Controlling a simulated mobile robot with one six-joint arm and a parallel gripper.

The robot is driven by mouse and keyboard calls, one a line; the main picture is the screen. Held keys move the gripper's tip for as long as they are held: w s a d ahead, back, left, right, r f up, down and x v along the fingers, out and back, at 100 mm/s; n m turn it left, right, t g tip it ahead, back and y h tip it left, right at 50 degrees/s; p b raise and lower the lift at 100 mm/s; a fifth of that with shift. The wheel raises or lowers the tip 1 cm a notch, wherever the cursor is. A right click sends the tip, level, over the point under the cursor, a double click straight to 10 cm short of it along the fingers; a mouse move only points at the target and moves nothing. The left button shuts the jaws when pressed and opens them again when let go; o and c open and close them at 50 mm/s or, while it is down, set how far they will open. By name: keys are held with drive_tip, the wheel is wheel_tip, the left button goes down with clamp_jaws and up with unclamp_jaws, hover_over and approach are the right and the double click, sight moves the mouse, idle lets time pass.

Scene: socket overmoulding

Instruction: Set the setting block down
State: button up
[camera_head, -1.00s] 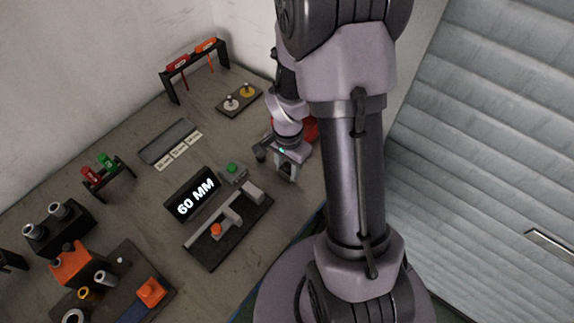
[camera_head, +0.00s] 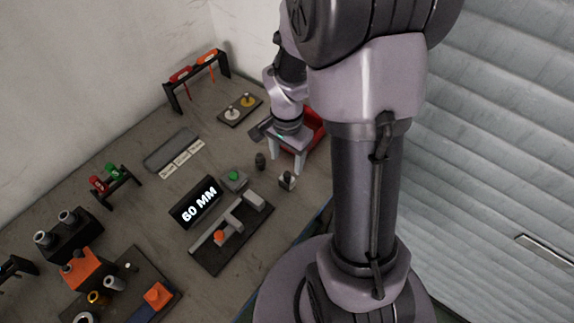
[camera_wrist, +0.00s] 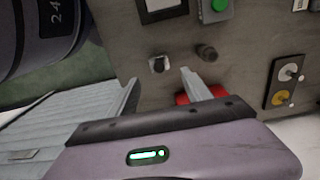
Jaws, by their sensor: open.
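The setting block (camera_head: 287,181), a small pale block with a dark part, stands on the table near its right edge. In the wrist view the block (camera_wrist: 159,64) lies just beyond the fingertips, apart from them. My gripper (camera_head: 286,165) is open and empty, its two fingers spread above and behind the block. Its fingers also show in the wrist view, with a gap between them (camera_wrist: 160,80).
A dark knob-like cylinder (camera_head: 260,160) stands left of the block. A green button box (camera_head: 234,180), a 60 MM display (camera_head: 196,202) and a slide fixture (camera_head: 208,257) lie nearby. A red bin (camera_head: 318,132) is behind my gripper.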

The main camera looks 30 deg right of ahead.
drive_tip(key=s+a+r+n+t, duration=0.1)
drive_tip(key=a+r+n, duration=0.15)
drive_tip(key=r, duration=0.45)
drive_tip(key=s+a+r+n+t, duration=0.2)
drive_tip(key=a+r, duration=0.2)
drive_tip(key=r, duration=0.3)
drive_tip(key=s+a+r+n+t+y, duration=0.2)
drive_tip(key=s+a+r+n, duration=0.3)
drive_tip(key=s+a+r, duration=0.2)
drive_tip(key=shift+s+a+r+t, duration=0.4)
drive_tip(key=shift+s+a, duration=0.15)
drive_tip(key=shift+s, duration=0.1)
drive_tip(key=shift+f, duration=0.1)
